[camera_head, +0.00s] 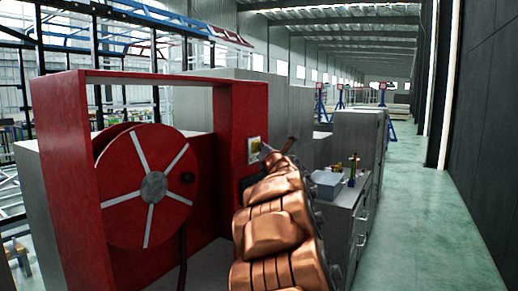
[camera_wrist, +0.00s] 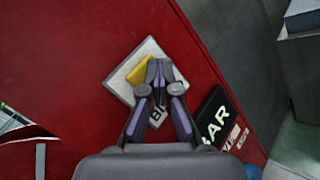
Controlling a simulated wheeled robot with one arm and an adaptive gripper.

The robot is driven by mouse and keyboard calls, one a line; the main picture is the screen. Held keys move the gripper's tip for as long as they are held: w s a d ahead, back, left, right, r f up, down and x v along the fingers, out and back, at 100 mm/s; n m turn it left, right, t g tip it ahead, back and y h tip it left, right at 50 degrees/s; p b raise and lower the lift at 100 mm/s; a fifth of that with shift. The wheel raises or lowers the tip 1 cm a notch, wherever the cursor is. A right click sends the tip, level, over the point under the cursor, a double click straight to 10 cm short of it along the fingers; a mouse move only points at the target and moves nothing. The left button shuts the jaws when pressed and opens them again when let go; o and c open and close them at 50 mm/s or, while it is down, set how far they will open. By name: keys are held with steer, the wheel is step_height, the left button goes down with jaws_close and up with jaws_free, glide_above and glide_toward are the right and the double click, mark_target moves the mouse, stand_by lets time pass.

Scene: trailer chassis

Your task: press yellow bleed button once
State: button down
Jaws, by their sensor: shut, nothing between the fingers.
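The yellow bleed button (camera_wrist: 136,71) sits on a pale square plate (camera_wrist: 117,86) on the red panel. In the wrist view it is partly hidden behind my fingers. My gripper (camera_wrist: 160,68) is shut and empty, its tips over the right part of the plate, beside and overlapping the yellow button. I cannot tell whether they touch it. In the head view the plate (camera_head: 254,143) shows small on the red post, with my gripper (camera_head: 265,150) right in front of it.
A red frame (camera_head: 52,180) holds a red hose reel (camera_head: 125,200) at left. A black gauge label (camera_wrist: 214,118) is right of the plate. A grey cabinet (camera_head: 345,215) with a box (camera_head: 327,183) stands right of my arm. The green aisle floor (camera_head: 420,220) is clear.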

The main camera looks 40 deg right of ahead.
steer(key=shift+s, duration=0.15)
steer(key=shift+s+d, duration=0.2)
steer(key=shift+s, duration=0.5)
steer(key=shift+s, duration=0.15)
steer(key=s, duration=0.2)
steer(key=s+d, duration=0.1)
steer(key=s, duration=0.1)
steer(key=shift+s+d, duration=0.2)
steer(key=shift+s, duration=0.05)
stand_by(0.8)
